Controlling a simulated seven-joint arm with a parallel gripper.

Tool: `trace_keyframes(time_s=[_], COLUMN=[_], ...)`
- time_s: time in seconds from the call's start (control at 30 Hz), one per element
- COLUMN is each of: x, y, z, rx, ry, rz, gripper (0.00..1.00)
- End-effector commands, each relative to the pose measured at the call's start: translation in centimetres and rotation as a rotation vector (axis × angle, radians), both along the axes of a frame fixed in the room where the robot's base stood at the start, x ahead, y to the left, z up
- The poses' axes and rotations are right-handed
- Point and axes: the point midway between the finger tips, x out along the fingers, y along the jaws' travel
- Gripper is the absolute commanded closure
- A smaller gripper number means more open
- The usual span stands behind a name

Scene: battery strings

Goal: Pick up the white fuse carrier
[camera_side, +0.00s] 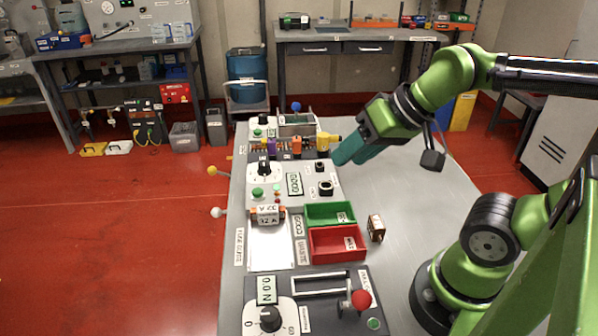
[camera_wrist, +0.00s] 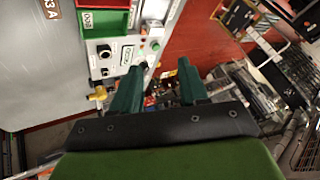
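White blocks marked 32 A (camera_side: 267,216) sit close together at the back end of a white tray (camera_side: 270,250) in the side view; I cannot tell which is the white fuse carrier. A brown-and-white block (camera_side: 376,228) stands apart on the table, right of the red bin; a block marked 63 A (camera_wrist: 50,8) shows at the top left of the wrist view. My gripper (camera_side: 342,160) is above the table, right of the far control panel and well beyond the white blocks. Its teal fingers (camera_wrist: 160,88) are apart in the wrist view, with nothing seen held between them.
Green (camera_side: 331,222) and red (camera_side: 338,258) bins stand beside the tray. A near panel (camera_side: 315,320) has a bar handle and red knob. The far panel (camera_side: 290,178) has knobs and buttons, with coloured parts (camera_side: 297,147) behind it. The table's right side is mostly clear.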

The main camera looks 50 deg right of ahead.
Motion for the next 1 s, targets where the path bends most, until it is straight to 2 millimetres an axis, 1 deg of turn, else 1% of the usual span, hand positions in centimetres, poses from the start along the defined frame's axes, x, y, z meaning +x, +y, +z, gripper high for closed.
trace_keyframes(time_s=[0.03, 0.1, 0.37, 0.47, 0.5, 0.57, 0.67, 0.87, 1.0], x=[0.0, 0.0, 0.0, 0.3, 0.7, 1.7, 4.2, 10.1, 14.3], y=[0.0, 0.0, 0.0, 0.2, 0.3, 0.5, 0.8, 1.6, 2.2], z=[0.0, 0.0, -0.1, -1.0, -1.3, -1.5, -1.8, -2.8, -4.3], rx=[0.0, 0.0, 0.0, 0.0, -0.002, -0.011, -0.054, -0.203, -0.312], ry=[0.0, 0.0, 0.003, 0.043, 0.064, 0.098, 0.171, 0.311, 0.398], rz=[0.0, 0.0, 0.002, 0.009, 0.013, 0.024, 0.082, 0.329, 0.552], gripper=[0.48, 0.4, 0.4, 0.4, 0.4, 0.4, 0.4, 0.4, 0.4])
